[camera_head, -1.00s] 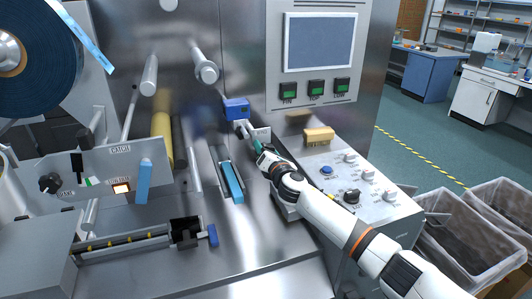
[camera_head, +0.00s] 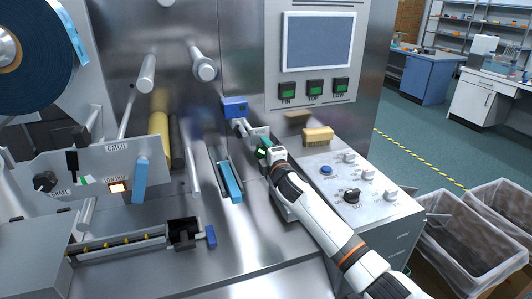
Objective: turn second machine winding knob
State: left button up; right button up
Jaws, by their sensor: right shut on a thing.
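My right gripper (camera_head: 262,150) is at the machine's metal front, just below and right of a small blue box (camera_head: 235,108) with a metal rod. It is shut on what appears to be the winding knob. The gripper hides most of the knob, so its shape and angle cannot be made out. A teal part and a small green glow show at the gripper's tip. My left gripper is not in view.
The control panel (camera_head: 345,178) with several knobs and a tan block (camera_head: 317,136) lies right of my gripper. A blue-topped bar (camera_head: 231,182) is close on its left. A large dark blue film roll (camera_head: 32,48) is at upper left. Lined bins (camera_head: 455,240) stand at lower right.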

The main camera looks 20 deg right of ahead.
jog(key=shift+f+m, duration=0.2)
jog(key=shift+m, duration=1.7)
jog(key=o, duration=1)
jog(key=s+b, duration=0.2)
jog(key=s, duration=1)
jog(key=shift+d, duration=0.2)
